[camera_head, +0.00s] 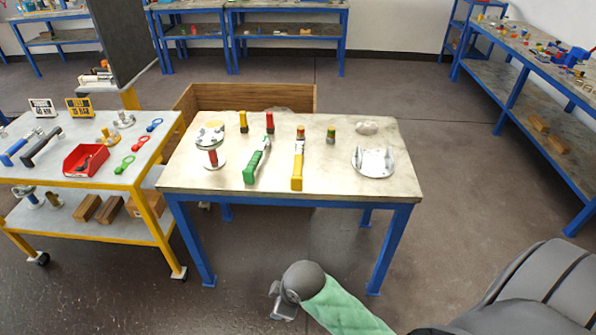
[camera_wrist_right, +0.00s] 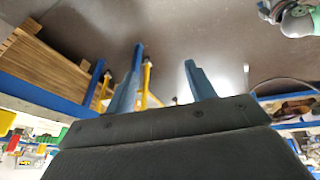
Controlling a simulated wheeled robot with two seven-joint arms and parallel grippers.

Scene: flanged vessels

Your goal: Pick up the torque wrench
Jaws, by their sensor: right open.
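No tool's shape clearly settles which one is the torque wrench. On the left cart lie a blue-handled bar tool (camera_head: 17,151) and a black bar tool (camera_head: 41,146), near two number signs. On the middle table lie a green-handled tool (camera_head: 257,162) and a yellow-handled tool (camera_head: 297,168). My right gripper (camera_wrist_right: 165,75) is open and empty in the wrist view, with floor and table frames beyond its fingers. A grey gripper on a green-sleeved arm (camera_head: 283,303) of mine is at the bottom of the head view, in front of the table; its jaws are unclear.
The middle table (camera_head: 390,145) also holds a flanged vessel (camera_head: 211,148), a flange piece (camera_head: 373,162) and small coloured parts. The cart (camera_head: 60,185) holds a red bin (camera_head: 86,160). A wooden crate (camera_head: 250,97) stands behind the table.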

